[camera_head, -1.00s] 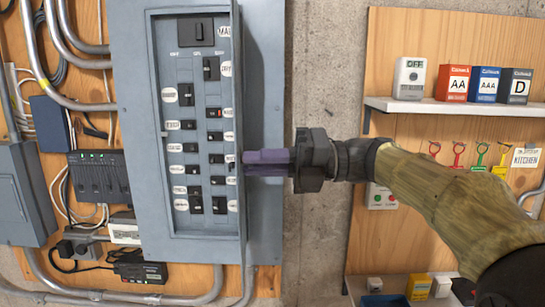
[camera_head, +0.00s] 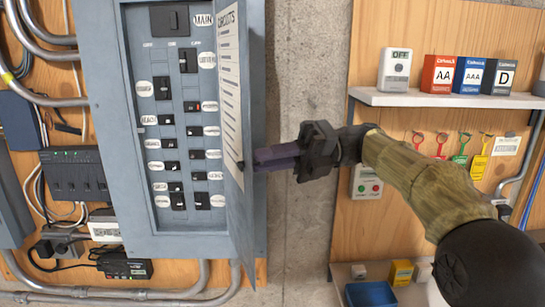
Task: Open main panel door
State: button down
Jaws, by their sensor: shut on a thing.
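The grey main panel (camera_head: 125,150) stands on the wall at left with its breakers and labels exposed. Its door (camera_head: 231,120) is hinged on the right side and stands swung out, its inner face with a "CIRCUITS" list showing at a slant. My gripper (camera_head: 262,160) comes in from the right with its purple fingers at the door's lower middle part. It is shut on the door, near a small dark knob; the exact contact is partly hidden behind the fingers.
A shelf (camera_head: 440,98) with battery boxes and a white "OFF" device (camera_head: 395,70) is on the plywood at right. Hooks with coloured keys (camera_head: 460,148) hang below it. A blue bin (camera_head: 370,293) sits at the bottom. Bare concrete (camera_head: 305,65) lies between panel and plywood.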

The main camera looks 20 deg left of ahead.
jog(key=c, duration=1.4)
grip_release()
jog(key=p+v, duration=0.3)
jog(key=v, duration=1.4)
jog(key=shift+d, duration=0.25)
jog(key=shift+w+d, duration=0.1)
jog(key=shift+w, duration=0.1)
